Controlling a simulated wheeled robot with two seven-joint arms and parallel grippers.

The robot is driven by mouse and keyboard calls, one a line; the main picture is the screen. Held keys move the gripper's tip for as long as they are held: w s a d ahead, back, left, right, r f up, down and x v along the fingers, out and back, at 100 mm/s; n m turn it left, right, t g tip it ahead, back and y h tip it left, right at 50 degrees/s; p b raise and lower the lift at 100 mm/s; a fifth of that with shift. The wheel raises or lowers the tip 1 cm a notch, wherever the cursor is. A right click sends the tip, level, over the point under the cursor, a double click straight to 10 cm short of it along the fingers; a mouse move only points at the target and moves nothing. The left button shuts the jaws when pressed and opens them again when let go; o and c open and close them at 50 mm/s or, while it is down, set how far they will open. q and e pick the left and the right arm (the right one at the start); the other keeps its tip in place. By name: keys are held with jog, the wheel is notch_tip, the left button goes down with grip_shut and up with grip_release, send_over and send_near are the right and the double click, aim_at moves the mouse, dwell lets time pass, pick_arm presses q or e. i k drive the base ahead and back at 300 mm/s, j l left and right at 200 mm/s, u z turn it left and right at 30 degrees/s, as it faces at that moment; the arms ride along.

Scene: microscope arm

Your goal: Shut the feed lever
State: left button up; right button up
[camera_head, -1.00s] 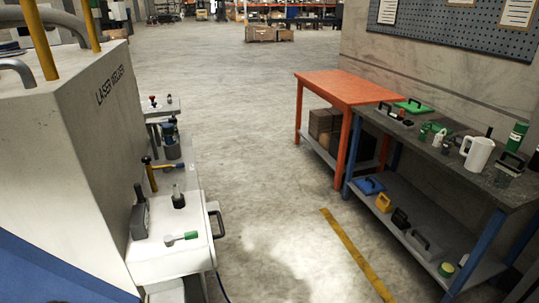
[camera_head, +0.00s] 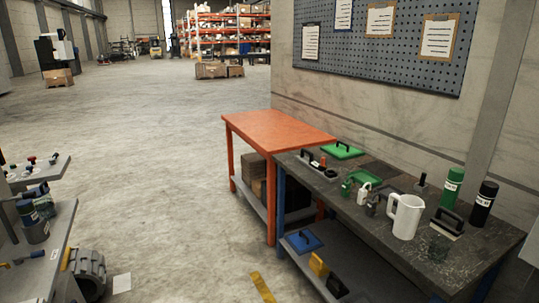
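I cannot pick out the feed lever for certain. Small knobs and handles, one with a red top (camera_head: 31,159), stand on a grey shelf (camera_head: 52,172) at the left edge. A blue-handled item (camera_head: 36,190) and dark bottles (camera_head: 30,222) are just below them. They are small and partly cut off by the frame. Neither of my grippers is in view.
An orange table (camera_head: 277,131) and a dark workbench (camera_head: 412,232) stand at right, with a white jug (camera_head: 405,216) and green bottle (camera_head: 451,189). A grey ribbed object (camera_head: 89,268) is on the floor at lower left. Open concrete floor (camera_head: 170,170) lies between.

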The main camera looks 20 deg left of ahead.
aim_at(18, 259)
jog(key=i+j+u, duration=0.2)
jog(key=i+u, duration=0.55)
jog(key=u, duration=0.15)
jog(key=i+u, duration=0.45)
jog(key=i+l+u, duration=0.3)
jog(key=u, duration=0.15)
